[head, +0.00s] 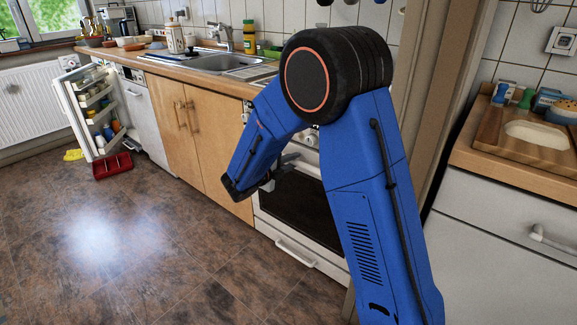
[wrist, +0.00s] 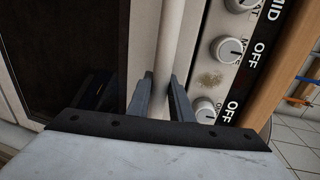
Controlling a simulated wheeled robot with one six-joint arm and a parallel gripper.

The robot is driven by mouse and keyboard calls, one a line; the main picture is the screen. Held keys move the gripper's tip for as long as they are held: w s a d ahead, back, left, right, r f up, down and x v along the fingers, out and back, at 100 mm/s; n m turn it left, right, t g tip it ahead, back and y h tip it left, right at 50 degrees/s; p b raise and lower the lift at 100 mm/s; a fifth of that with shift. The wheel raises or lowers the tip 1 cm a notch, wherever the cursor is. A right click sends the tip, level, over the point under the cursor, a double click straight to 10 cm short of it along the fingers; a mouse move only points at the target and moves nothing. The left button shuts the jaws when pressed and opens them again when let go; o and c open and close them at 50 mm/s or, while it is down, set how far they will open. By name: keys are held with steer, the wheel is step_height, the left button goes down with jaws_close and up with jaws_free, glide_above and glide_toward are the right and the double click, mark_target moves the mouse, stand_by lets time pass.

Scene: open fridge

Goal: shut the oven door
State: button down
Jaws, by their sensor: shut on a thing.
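The oven (head: 300,210) stands under the counter in the middle of the head view, its white-framed door with dark glass upright. The door appears flush or nearly so with the oven front; a small gap cannot be ruled out. In the wrist view the door glass (wrist: 65,50) is at the left and the light bar handle (wrist: 172,40) runs up the middle. My gripper (wrist: 161,88) has one finger on each side of the handle and is shut on it. In the head view my arm hides part of the handle and oven top.
Control knobs (wrist: 229,50) sit right beside the handle. Wooden cabinet doors (head: 185,125) stand left of the oven. An open fridge (head: 90,110) and a red tray (head: 112,166) on the floor are farther left. The floor in front is clear.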

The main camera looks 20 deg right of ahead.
steer(key=shift+w+d, duration=0.3)
steer(key=shift+d, duration=0.1)
steer(key=shift+a, duration=0.1)
steer(key=c, duration=1.6)
jaws_free()
steer(key=shift+s+a, duration=0.1)
steer(key=v, duration=1.7)
steer(key=shift+r, duration=0.2)
